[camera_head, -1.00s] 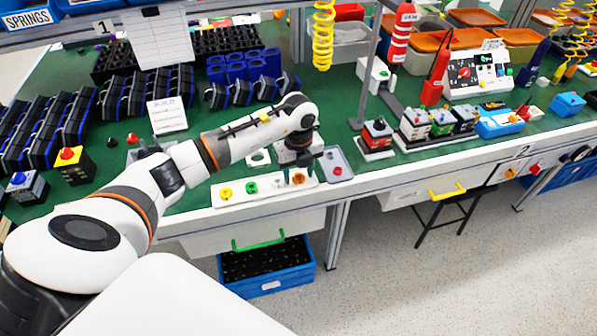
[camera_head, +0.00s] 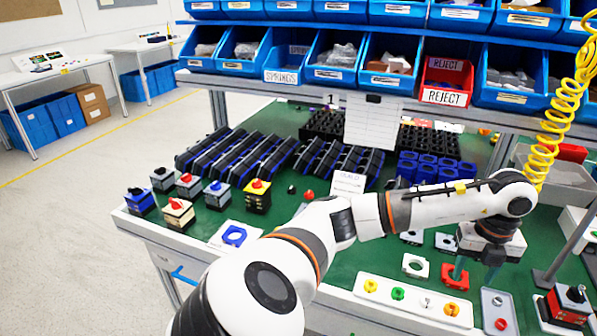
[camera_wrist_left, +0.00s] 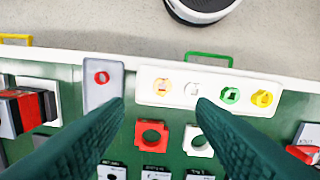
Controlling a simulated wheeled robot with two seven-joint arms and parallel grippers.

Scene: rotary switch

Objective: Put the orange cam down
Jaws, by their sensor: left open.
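The orange cam (camera_head: 452,309) rests on the right end of the white strip tray (camera_head: 411,302) in the head view, beside a white cam (camera_head: 425,301), a green cam (camera_head: 398,293) and a yellow cam (camera_head: 371,286). The orange cam also shows near the tray's left end in the left wrist view (camera_wrist_left: 163,87). My left gripper (camera_head: 490,258) is open and empty, above the bench behind the tray, apart from the orange cam. Its two teal fingers (camera_wrist_left: 160,102) stand wide apart in the left wrist view. My right gripper is out of view.
A grey tray (camera_head: 499,305) with a red ring is right of the strip tray. A red square plate (camera_head: 455,276) and a white square plate (camera_head: 416,266) lie behind it. A red switch box (camera_head: 566,305) stands at right. Assembled switches stand at the bench's left.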

